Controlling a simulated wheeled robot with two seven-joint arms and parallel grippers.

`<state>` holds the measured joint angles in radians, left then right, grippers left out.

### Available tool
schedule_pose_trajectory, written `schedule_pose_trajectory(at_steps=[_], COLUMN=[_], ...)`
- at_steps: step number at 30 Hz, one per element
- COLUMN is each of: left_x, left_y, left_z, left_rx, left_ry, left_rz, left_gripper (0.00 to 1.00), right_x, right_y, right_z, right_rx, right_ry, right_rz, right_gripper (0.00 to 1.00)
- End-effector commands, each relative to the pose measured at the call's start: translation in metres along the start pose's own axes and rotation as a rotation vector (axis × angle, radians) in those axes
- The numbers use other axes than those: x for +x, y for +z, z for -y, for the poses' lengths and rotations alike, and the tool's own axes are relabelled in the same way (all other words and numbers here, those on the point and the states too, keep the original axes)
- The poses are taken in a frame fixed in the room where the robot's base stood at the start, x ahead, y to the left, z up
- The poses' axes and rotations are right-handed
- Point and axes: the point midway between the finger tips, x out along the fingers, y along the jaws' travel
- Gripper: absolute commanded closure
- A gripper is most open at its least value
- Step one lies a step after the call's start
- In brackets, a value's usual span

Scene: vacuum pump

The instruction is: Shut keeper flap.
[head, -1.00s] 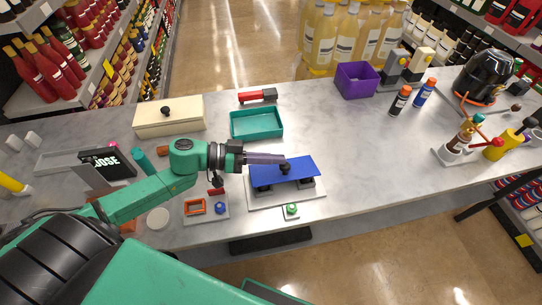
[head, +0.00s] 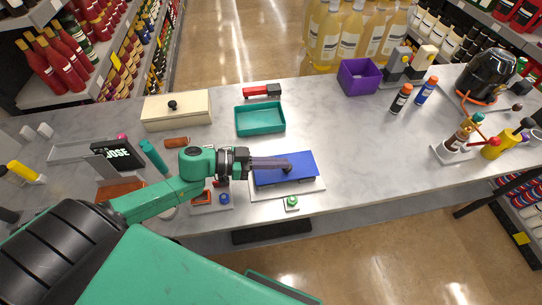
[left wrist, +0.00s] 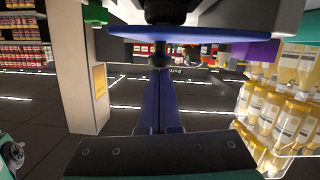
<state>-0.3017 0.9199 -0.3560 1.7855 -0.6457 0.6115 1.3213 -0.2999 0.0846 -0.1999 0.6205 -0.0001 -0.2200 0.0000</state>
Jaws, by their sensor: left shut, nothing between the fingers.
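The keeper flap appears to be the blue plate (head: 302,163) with a dark knob (head: 287,169), on a pale base (head: 318,187) near the counter's front edge. It lies low and nearly flat over the base; whether it is fully down I cannot tell. My left gripper (head: 284,162) comes in from the left over the flap, shut and empty, its tips at the knob. Contact is unclear. In the left wrist view the shut fingers (left wrist: 158,105) point toward the knob's dark stem (left wrist: 160,55), and the flap (left wrist: 215,35) shows edge-on. My right gripper is out of view.
A green button (head: 292,202) sits in front of the base. A teal tray (head: 260,133) and a red-black tool (head: 262,91) lie behind. A cream box (head: 176,123) stands back left, a purple bin (head: 359,90) back right. Counter to the right of the flap is clear.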

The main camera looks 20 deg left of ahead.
Motion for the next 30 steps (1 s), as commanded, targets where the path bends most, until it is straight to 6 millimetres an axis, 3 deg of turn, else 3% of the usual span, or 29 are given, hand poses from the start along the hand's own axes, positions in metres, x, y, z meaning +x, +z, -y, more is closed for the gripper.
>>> schedule_pose_trajectory(at_steps=[9,10,12,21,30], left_x=[-0.017,-0.022,-0.039,-0.100,-0.114], left_y=[-0.050,-0.036,-0.032,-0.036,-0.037], left_z=[0.004,0.004,0.003,0.003,0.003], left_rx=[-0.001,-0.005,-0.007,-0.007,-0.002], left_ry=[-0.004,-0.005,-0.002,-0.004,-0.002], left_rz=[0.000,0.005,0.007,0.002,-0.001], left_gripper=[1.00,1.00,1.00,1.00,1.00], right_x=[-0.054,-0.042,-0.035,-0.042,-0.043], right_y=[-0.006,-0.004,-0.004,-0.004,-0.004], right_z=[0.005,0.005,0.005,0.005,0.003], right_rx=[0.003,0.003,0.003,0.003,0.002], right_ry=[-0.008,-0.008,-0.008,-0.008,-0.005], right_rz=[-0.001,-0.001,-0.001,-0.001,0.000], right_gripper=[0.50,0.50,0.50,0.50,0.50])
